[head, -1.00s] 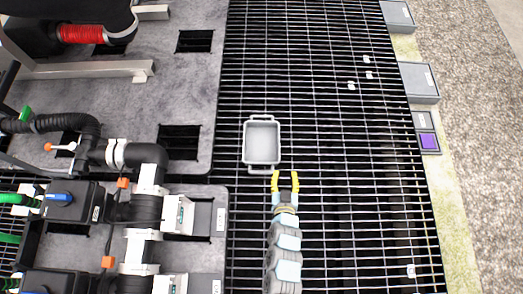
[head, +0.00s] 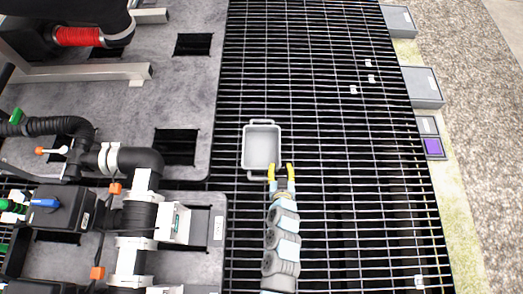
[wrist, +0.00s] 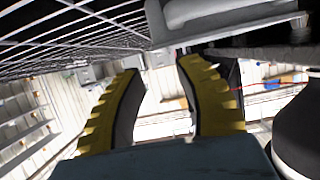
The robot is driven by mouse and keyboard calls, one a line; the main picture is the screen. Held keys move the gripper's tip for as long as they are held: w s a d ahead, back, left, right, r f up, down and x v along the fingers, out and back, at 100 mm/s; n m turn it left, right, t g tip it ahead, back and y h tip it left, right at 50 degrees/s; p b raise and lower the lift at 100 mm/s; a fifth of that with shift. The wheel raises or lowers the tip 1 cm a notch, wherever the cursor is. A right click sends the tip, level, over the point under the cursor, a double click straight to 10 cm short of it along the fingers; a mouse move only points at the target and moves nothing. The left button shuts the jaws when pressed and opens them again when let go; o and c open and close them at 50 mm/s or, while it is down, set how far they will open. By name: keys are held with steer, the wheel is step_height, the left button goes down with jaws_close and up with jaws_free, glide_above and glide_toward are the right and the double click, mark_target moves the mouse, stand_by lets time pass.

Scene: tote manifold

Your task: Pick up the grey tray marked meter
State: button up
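A grey open tray (head: 262,146) with a loop handle at each end lies over the dark grating in the middle of the head view. It looks empty, and I cannot read any marking on it. My gripper (head: 280,168) has yellow fingers and is at the tray's near right corner, by the near handle. In the wrist view my gripper (wrist: 160,85) has its two fingers apart with nothing between them. A grey body that looks like the tray (wrist: 230,14) is just beyond the right fingertip. I cannot tell whether they touch.
Black pipes and valves (head: 130,195) stand on grey plates at the left. Grey boxes (head: 422,87) and a box with a purple panel (head: 432,147) line the right edge. The grating (head: 330,110) around the tray is mostly clear, with small white pieces farther right.

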steer(key=shift+b+x, duration=1.3)
steer(key=shift+x, duration=2.95)
steer(key=shift+a, duration=0.1)
jaws_close()
